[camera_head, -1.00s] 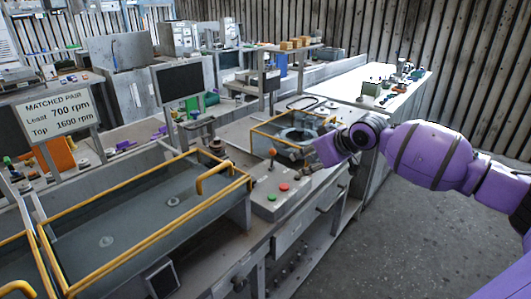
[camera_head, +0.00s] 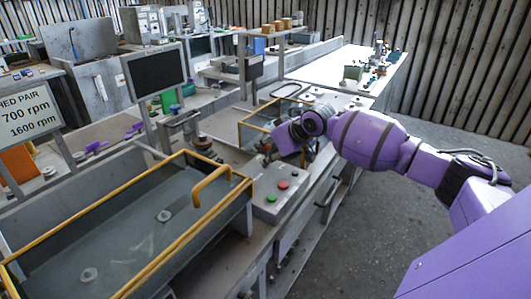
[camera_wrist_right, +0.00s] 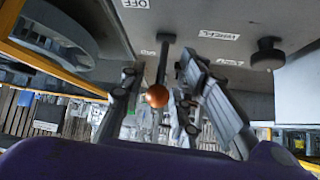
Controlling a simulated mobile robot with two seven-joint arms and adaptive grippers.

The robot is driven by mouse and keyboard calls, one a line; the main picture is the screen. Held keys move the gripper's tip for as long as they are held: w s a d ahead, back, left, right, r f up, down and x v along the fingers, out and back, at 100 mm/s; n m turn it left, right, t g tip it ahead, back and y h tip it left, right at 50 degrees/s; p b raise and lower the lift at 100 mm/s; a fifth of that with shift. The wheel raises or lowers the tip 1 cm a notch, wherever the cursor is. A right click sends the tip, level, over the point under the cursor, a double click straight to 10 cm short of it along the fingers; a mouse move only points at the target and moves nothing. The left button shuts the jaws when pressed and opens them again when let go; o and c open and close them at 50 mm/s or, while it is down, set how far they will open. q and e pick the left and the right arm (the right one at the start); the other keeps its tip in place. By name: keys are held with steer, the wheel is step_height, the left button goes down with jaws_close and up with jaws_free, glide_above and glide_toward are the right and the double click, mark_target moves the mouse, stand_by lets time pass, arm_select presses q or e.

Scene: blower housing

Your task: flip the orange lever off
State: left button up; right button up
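The orange lever shows in the right wrist view as an orange ball (camera_wrist_right: 157,97) on a dark stem that runs up to a grey panel. My right gripper (camera_wrist_right: 160,72) is open, with one finger on each side of the lever. I cannot tell whether either finger touches it. In the head view my right gripper (camera_head: 266,150) is at the back of the grey control box (camera_head: 262,201) and hides most of the lever there. An upside-down OFF label (camera_wrist_right: 135,3) is at the top of the wrist view. My left gripper is not in view.
A yellow-railed tank (camera_head: 243,215) stands to the left, and a smaller yellow-railed housing (camera_head: 244,136) lies behind my right gripper. A dark knob (camera_wrist_right: 268,54) is on the panel.

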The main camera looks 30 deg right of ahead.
steer(key=shift+w+a+f, duration=0.1)
steer(key=shift+w+f, duration=0.2)
jaws_close()
stand_by(0.4)
